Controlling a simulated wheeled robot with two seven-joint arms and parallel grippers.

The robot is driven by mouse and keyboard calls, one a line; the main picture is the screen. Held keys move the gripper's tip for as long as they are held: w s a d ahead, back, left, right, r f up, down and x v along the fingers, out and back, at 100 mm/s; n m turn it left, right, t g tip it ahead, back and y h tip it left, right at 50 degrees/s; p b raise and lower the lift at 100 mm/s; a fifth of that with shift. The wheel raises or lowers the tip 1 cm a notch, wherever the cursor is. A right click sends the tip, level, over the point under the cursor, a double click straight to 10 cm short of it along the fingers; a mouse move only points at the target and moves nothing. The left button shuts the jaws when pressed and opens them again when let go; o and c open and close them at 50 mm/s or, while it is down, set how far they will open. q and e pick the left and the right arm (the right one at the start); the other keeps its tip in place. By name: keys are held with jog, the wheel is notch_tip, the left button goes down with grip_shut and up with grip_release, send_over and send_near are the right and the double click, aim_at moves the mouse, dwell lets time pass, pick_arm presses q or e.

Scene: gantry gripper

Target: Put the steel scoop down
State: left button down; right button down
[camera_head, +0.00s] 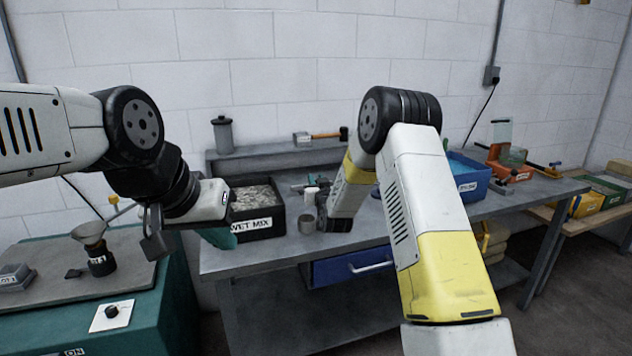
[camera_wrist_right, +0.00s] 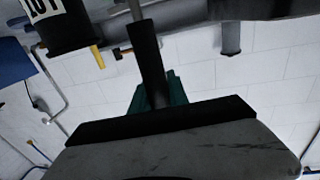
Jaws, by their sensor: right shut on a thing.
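My right gripper (camera_head: 322,214) is low over the grey workbench, right of the black WET MIX bin. A small grey metal cup shape (camera_head: 306,224), which looks like the steel scoop's bowl, shows right at its tip. The gripper is shut on the scoop, though the grip itself is mostly hidden by my wrist. I cannot tell whether the scoop touches the bench. In the right wrist view a dark finger (camera_wrist_right: 148,62) shows, with a thin grey rod (camera_wrist_right: 135,10) beyond it. My left gripper (camera_head: 155,238) hangs left of the bin, beside the teal cabinet; its opening is unclear.
The WET MIX bin (camera_head: 257,222) holds grey material. A blue bin (camera_head: 466,178) stands further right on the workbench (camera_head: 275,258). A funnel on a black holder (camera_head: 101,260) stands on the left cabinet. A hammer (camera_head: 328,134) lies on the back shelf. Bench surface shows in front of the bin.

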jog(key=c, duration=1.3)
grip_release()
jog(key=shift+f, duration=0.15)
jog(key=s+d, duration=0.2)
jog(key=s, duration=0.9)
jog(key=s+d+r+g, duration=0.5)
jog(key=s+d+r, duration=0.1)
jog(key=s+r, duration=0.5)
jog(key=s+d+g, duration=0.1)
jog(key=s+g, duration=0.1)
jog(key=s, duration=0.7)
jog(key=s+d+m+g, duration=0.1)
jog(key=s+d+g, duration=0.1)
jog(key=s, duration=0.7)
jog(key=s+d+r+g+h, duration=0.1)
jog(key=s+d+g, duration=0.1)
jog(key=s, duration=0.7)
